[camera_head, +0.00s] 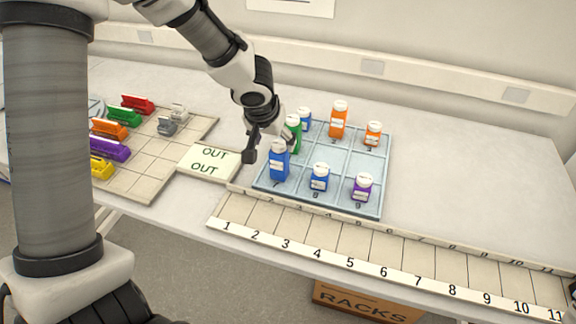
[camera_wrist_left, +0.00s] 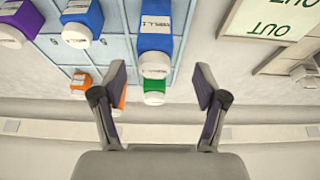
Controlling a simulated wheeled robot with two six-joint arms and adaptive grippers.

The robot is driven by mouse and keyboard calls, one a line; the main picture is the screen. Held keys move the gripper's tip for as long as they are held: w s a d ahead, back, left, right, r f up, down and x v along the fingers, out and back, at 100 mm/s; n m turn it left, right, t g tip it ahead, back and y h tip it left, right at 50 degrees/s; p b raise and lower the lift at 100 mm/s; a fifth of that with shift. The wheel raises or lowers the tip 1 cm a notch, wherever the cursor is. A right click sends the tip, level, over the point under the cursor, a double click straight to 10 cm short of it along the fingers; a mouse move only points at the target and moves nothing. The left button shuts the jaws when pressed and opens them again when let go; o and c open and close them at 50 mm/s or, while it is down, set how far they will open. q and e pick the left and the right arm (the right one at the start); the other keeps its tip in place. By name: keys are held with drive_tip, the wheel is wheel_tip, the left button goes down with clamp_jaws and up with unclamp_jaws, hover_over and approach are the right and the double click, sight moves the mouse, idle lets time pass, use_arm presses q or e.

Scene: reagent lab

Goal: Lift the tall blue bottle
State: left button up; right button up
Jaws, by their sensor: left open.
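The tall blue bottle (camera_head: 279,164) has a white cap and a white label. It stands upright in the front left compartment of the pale blue tray (camera_head: 330,201). In the left wrist view the tall blue bottle (camera_wrist_left: 156,32) is at the top, just beyond the fingertips. My left gripper (camera_head: 268,147) is open and empty, close behind the bottle at its upper part. In the left wrist view my left gripper's two fingers (camera_wrist_left: 160,77) are spread, with the green bottle (camera_wrist_left: 154,92) showing between them.
The tray also holds a short blue bottle (camera_head: 319,179), a purple bottle (camera_head: 362,188), a tall orange bottle (camera_head: 338,122) and others. A numbered rack (camera_head: 400,255) lies in front. An OUT sign (camera_head: 208,163) and a grid of coloured clips (camera_head: 150,180) are left. The table right is clear.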

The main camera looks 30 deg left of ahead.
sight(281, 155)
use_arm(q)
drive_tip(key=x, duration=0.8)
drive_tip(key=shift+w+d, duration=0.2)
drive_tip(key=shift+d, duration=0.1)
drive_tip(key=shift+s+r, duration=0.1)
drive_tip(key=c, duration=1.2)
